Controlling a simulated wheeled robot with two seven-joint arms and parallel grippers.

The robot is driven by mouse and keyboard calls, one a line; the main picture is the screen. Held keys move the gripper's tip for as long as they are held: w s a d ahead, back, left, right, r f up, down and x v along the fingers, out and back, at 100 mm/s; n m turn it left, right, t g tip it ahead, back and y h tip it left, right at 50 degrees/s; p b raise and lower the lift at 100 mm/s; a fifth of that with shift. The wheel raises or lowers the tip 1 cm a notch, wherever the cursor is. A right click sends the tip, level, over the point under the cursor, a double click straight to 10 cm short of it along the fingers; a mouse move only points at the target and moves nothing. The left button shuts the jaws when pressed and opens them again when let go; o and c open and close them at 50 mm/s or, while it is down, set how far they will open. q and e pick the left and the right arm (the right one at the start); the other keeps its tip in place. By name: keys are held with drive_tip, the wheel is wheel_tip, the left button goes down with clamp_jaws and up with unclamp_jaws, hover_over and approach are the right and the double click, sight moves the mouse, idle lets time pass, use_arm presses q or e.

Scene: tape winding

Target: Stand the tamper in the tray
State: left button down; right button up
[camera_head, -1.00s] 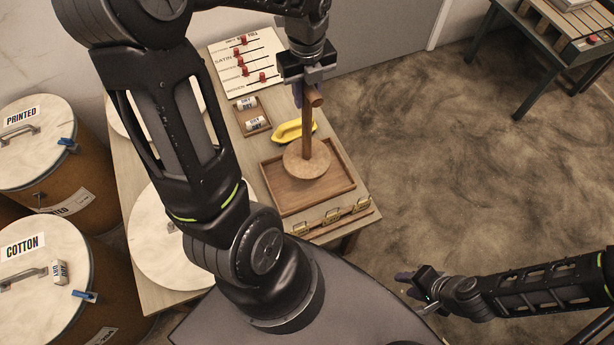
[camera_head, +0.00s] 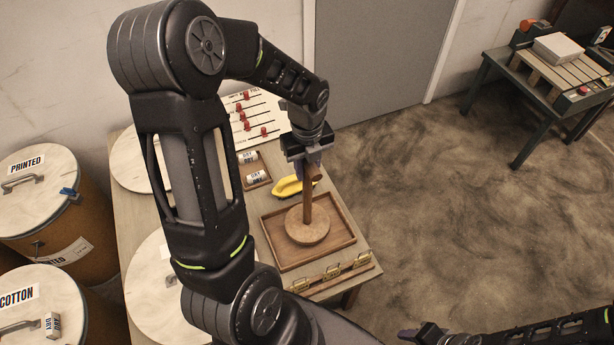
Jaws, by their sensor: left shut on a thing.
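The tamper (camera_head: 307,226) is a round wooden disc with an upright wooden handle and a short crosspiece on top. It stands upright within the outline of the wooden tray (camera_head: 333,248); I cannot tell whether its disc touches the tray floor. My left gripper (camera_head: 309,166) is above it, shut on the top of the handle, and hides part of the crosspiece. My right gripper (camera_head: 408,334) is low at the bottom edge, away from the table; its fingers are too small and dark to read.
A yellow object (camera_head: 290,187) lies just behind the tray. A small holder with white DRY-marked rolls (camera_head: 253,178) and a board with red sliders (camera_head: 255,118) stand farther back. Brass clips (camera_head: 332,272) line the table's front edge.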

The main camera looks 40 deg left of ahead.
use_arm(q)
drive_tip(key=shift+f, duration=1.9)
drive_tip(key=c, duration=1.2)
unclamp_jaws()
drive_tip(key=shift+o, duration=0.2)
wheel_tip(320, 180, up, 12)
drive_tip(key=shift+r+b, duration=0.15)
drive_tip(key=shift+b, duration=0.2)
